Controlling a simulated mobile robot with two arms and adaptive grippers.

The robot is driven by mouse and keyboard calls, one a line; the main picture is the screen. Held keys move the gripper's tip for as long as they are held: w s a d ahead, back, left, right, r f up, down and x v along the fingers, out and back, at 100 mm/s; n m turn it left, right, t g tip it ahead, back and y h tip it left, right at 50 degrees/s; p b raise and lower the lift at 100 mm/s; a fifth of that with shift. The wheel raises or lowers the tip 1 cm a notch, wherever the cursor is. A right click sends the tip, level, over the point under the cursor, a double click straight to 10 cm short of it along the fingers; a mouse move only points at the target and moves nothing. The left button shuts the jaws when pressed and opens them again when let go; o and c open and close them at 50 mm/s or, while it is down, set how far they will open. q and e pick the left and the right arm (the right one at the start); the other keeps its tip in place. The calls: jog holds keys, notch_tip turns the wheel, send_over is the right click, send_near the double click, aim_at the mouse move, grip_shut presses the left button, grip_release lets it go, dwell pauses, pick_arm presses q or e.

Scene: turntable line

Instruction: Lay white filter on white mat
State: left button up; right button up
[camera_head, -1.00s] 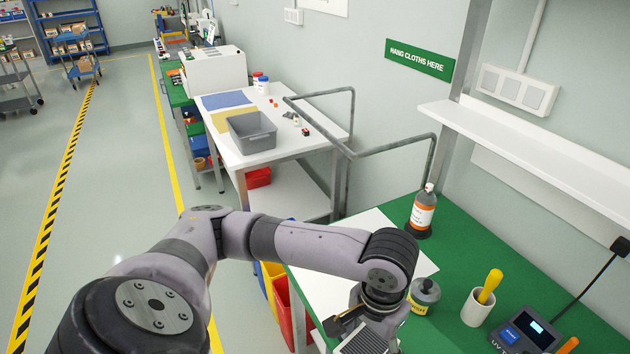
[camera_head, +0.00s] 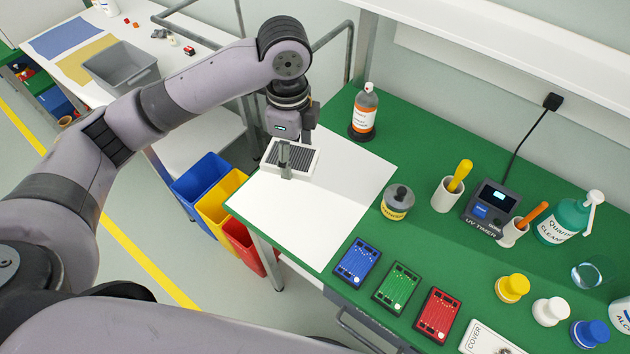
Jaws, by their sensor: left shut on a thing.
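The white filter (camera_head: 302,160) is a white-framed rectangular block with a dark pleated face. My left gripper (camera_head: 285,160) is shut on it, one finger showing across its near side. The filter is over the far left part of the white mat (camera_head: 315,217), a white sheet on the green bench. I cannot tell whether the filter touches the mat. My right gripper is not in view.
Blue (camera_head: 357,262), green (camera_head: 397,288) and red (camera_head: 437,314) boards lie in front. Most of the mat is bare.

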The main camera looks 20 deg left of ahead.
pick_arm(q)
jog(key=w+r+m, duration=0.1)
jog(key=m, duration=0.2)
jog(key=shift+w+d+r+m, duration=0.2)
jog(key=shift+w+r+m, duration=0.1)
jog(key=shift+w+r, duration=0.1)
jog(key=shift+f, duration=0.2)
jog(key=p, duration=0.3)
send_over(302, 202)
notch_tip(302, 202, down, 15)
jog(key=shift+r, duration=0.2)
notch_tip(302, 202, down, 4)
jog(key=shift+r, duration=0.1)
jog(key=shift+f, duration=0.55)
jog(key=o, duration=1.3)
jog(key=shift+f, duration=0.1)
jog(key=shift+c, duration=0.2)
